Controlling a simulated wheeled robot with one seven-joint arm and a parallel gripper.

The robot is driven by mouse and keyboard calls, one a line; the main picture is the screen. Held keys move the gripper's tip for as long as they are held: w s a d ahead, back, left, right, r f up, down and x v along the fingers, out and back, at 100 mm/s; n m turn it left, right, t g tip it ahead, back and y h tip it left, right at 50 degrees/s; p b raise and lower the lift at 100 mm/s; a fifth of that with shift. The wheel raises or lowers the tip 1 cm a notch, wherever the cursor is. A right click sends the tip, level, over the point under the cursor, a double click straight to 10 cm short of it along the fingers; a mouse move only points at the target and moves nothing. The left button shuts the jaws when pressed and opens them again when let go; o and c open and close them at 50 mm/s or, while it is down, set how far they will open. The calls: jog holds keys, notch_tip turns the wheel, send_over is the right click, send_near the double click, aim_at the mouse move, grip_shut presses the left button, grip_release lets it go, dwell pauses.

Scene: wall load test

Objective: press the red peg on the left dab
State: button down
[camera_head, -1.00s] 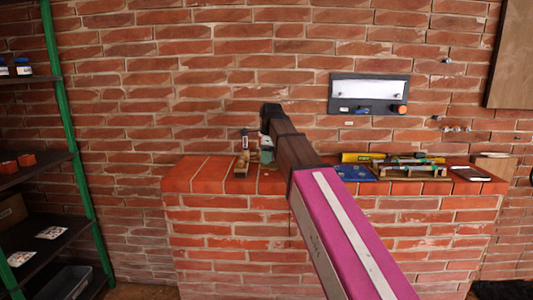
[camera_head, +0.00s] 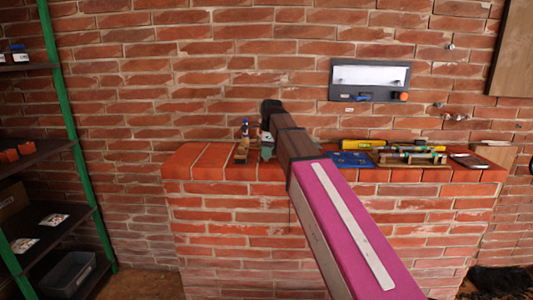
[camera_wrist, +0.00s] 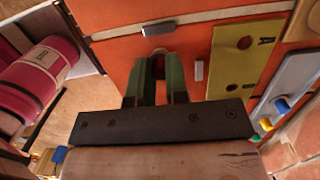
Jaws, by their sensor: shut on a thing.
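My gripper (camera_wrist: 158,85) shows in the wrist view as two green fingers close together, pointing at an orange-red surface. A small red thing (camera_wrist: 158,66), apparently the red peg, sits between the fingertips; most of it is hidden. In the head view my gripper (camera_head: 267,153) is partly hidden by my arm, at the left part of the brick counter. A small pale block (camera_wrist: 199,70) and a grey one (camera_wrist: 158,29) lie near the fingers in the wrist view. I cannot tell whether either is the left dab.
The brick counter (camera_head: 205,160) holds a blue mat (camera_head: 350,160), a yellow tool (camera_head: 362,145) and other tools at right. A yellow plate marked A (camera_wrist: 240,55) lies right of the fingers. A dark panel (camera_head: 370,98) hangs on the wall. A shelf (camera_head: 40,152) stands at left.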

jog(key=shift+f, duration=0.6)
dwell(2.0)
jog(key=c, duration=0.8)
grip_release()
jog(key=shift+r, duration=3)
